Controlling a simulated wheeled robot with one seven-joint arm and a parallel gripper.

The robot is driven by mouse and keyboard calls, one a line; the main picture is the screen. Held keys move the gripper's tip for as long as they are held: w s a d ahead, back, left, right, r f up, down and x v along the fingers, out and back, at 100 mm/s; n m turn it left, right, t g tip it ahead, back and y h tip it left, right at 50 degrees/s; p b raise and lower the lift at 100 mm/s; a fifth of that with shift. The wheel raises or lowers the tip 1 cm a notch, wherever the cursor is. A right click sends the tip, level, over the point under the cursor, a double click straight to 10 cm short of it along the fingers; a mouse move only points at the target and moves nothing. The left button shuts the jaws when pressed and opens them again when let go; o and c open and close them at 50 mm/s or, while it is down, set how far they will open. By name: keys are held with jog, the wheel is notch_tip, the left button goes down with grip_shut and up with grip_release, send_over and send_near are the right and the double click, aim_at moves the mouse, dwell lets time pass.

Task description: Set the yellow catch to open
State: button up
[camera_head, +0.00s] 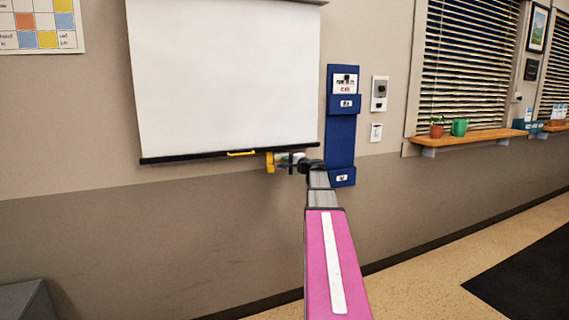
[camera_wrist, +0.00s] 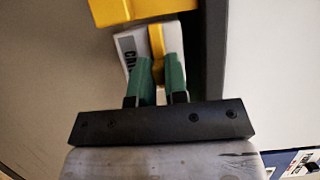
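In the wrist view the yellow catch (camera_wrist: 156,40) is a narrow yellow lever on a pale housing (camera_wrist: 130,46) with a partly hidden dark label that starts "CA". My gripper (camera_wrist: 159,62) has two green fingers close together, one on each side of the lever. The gap between them is about as wide as the lever, so they look shut on it. Its lower part is hidden between the fingers. In the head view my gripper (camera_head: 284,159) is at the wall, by the lower right corner of the white screen, and the catch is too small to make out.
A larger yellow block (camera_wrist: 135,8) is just beyond the housing; it also shows in the head view (camera_head: 270,163). The white screen (camera_head: 225,75) has a yellow handle (camera_head: 241,153) on its bottom bar. A blue wall holder (camera_head: 341,140) hangs close on the right.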

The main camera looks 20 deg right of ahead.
jog(key=o, duration=0.4)
jog(key=shift+d, duration=0.3)
jog(key=v, duration=1)
jog(key=shift+s, duration=0.4)
jog(key=shift+d, duration=0.1)
jog(key=s+a+f+n+g, duration=0.3)
jog(key=a+f+g, duration=0.1)
jog(key=a+f, duration=0.7)
jog(key=s+a+f+n+g, duration=0.3)
jog(key=a+f+g, duration=0.2)
jog(key=a+f, duration=0.6)
jog(key=s+a+f+n+g+h, duration=0.2)
jog(key=s+a+f, duration=0.1)
jog(key=s+f, duration=0.3)
jog(key=s+a+f+n+g+h, duration=0.2)
jog(key=s+a+f+g+h, duration=0.1)
jog(key=s+f, duration=0.3)
jog(key=s+a+f+n+g+h, duration=0.2)
jog(key=s+a+f+n, duration=0.1)
jog(key=s+f, duration=0.3)
jog(key=shift+s+a+h, duration=0.3)
jog(key=shift+a, duration=0.15)
